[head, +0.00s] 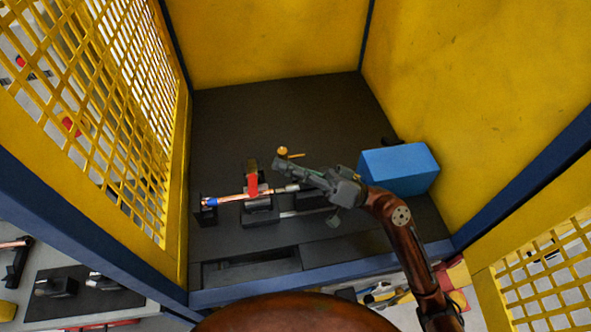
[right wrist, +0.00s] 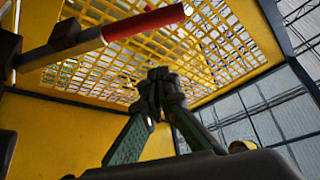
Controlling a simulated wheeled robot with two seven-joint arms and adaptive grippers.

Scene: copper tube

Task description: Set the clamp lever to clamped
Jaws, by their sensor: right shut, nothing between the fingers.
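The red clamp lever (head: 252,179) stands up from the dark clamp block (head: 261,214) in the head view. In the right wrist view the red lever (right wrist: 140,24) crosses the upper left, its far end free. A copper tube (head: 232,198) with a blue part at its left end lies across the fixture and passes by the lever's foot. My right gripper (head: 280,163) is to the right of the lever, apart from it. Its fingertips (right wrist: 158,82) meet in the right wrist view, with nothing between them. My left gripper is not in view.
A blue box (head: 399,169) sits on the dark floor (head: 275,105) of the cell at the right. A small brass-coloured part (head: 283,152) stands just behind my right gripper. Yellow walls and a mesh panel (head: 105,110) enclose the cell. The rear floor is clear.

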